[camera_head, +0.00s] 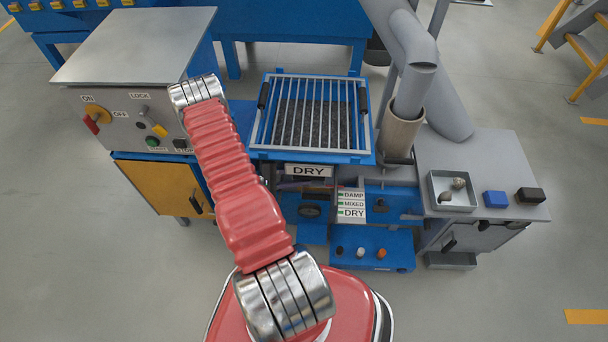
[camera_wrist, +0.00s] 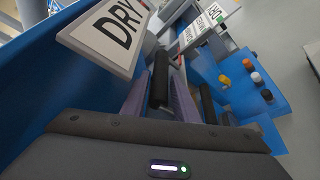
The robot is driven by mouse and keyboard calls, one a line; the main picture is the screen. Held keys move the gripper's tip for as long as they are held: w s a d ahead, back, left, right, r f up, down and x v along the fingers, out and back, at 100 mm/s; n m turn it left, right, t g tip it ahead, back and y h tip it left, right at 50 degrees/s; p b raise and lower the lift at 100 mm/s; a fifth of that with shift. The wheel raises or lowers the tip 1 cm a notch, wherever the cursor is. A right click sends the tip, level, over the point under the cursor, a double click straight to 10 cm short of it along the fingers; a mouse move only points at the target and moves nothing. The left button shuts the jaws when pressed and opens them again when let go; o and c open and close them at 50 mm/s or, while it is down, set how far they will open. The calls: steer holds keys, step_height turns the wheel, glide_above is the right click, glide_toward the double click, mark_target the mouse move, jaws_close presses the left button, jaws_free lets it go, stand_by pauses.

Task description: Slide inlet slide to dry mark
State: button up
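The mark plate (camera_head: 351,204) reads DAMP, MIXED and DRY from top to bottom, with DRY lowest. It also shows at the top of the wrist view (camera_wrist: 200,32), near a small red part that may be a pointer. A black upright grip (camera_wrist: 160,80), which looks like the handle of the inlet slide, stands below the DRY sign (camera_wrist: 112,28). My gripper (camera_wrist: 160,100) reaches in under that sign, with a finger on each side of the grip. I cannot tell whether the fingers press on it.
A grated hopper (camera_head: 312,153) stands above the DRY sign (camera_head: 309,170). A second black bar (camera_wrist: 207,103) is right of my fingers. A blue base shelf (camera_head: 395,260) carries small knobs. A control cabinet (camera_head: 150,122) is left, and a grey bench (camera_head: 500,160) is right.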

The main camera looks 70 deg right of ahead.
steer(key=shift+s+d+f, duration=0.1)
steer(key=shift+s+d, duration=0.05)
steer(key=shift+s, duration=0.1)
steer(key=shift+c, duration=0.4)
jaws_close()
